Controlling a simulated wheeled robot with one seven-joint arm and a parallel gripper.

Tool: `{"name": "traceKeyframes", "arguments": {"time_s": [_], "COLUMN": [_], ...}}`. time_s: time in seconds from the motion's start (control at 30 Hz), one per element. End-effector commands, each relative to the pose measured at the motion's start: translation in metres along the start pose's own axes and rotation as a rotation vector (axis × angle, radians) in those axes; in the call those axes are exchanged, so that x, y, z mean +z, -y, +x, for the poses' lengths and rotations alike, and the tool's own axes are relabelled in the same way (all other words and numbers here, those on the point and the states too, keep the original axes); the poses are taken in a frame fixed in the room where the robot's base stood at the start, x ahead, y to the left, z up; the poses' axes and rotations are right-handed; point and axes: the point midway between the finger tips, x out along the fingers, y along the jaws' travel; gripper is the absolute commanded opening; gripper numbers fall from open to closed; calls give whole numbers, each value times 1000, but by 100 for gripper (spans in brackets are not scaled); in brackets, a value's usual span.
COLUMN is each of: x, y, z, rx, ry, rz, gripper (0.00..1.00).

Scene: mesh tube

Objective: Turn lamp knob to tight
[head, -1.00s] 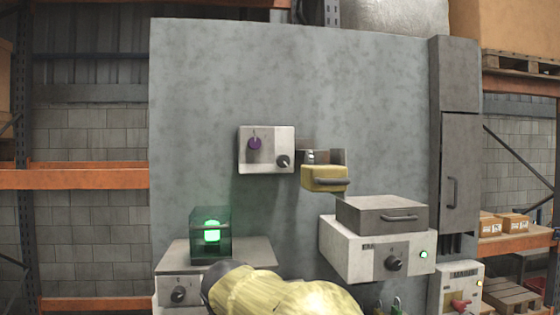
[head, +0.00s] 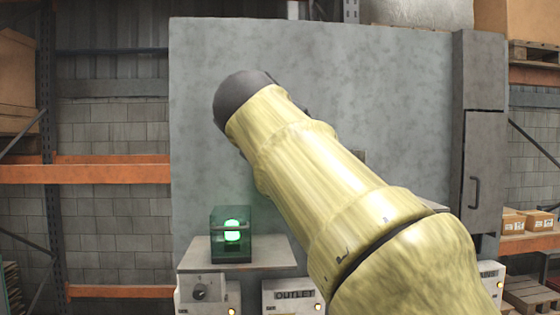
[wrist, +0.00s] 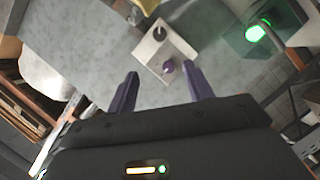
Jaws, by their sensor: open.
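The green lamp (head: 232,236) glows in a dark clear box on a grey shelf at the lower left of the head view. A black knob (head: 200,292) is on the white unit under that shelf. In the wrist view, a pale wall box (wrist: 152,52) carries a purple knob (wrist: 168,67) and a black knob (wrist: 159,33). No label shows which knob is the lamp's. My gripper (wrist: 162,72) is open and empty, its purple fingers pointing toward the wall box. The purple knob appears between the fingertips, apart from them. My arm hides the wall box and gripper in the head view.
The grey wall panel (head: 330,60) fills the middle. A tall grey cabinet (head: 484,150) stands at its right edge. The white outlet unit (head: 292,296) is low, partly behind my arm. The lit lamp box also shows in the wrist view (wrist: 258,31), at upper right.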

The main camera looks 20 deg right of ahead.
Motion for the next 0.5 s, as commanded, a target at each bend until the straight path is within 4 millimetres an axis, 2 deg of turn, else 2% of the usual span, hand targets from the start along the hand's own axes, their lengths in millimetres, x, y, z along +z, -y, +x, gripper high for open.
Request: {"name": "traceKeyframes", "arguments": {"time_s": [0.17, 0.5], "x": [-1, -1], "y": [-1, -2], "z": [15, 72], "rx": [-2, -3], "ry": [4, 6], "rz": [-1, -2], "gripper": [52, 52]}}
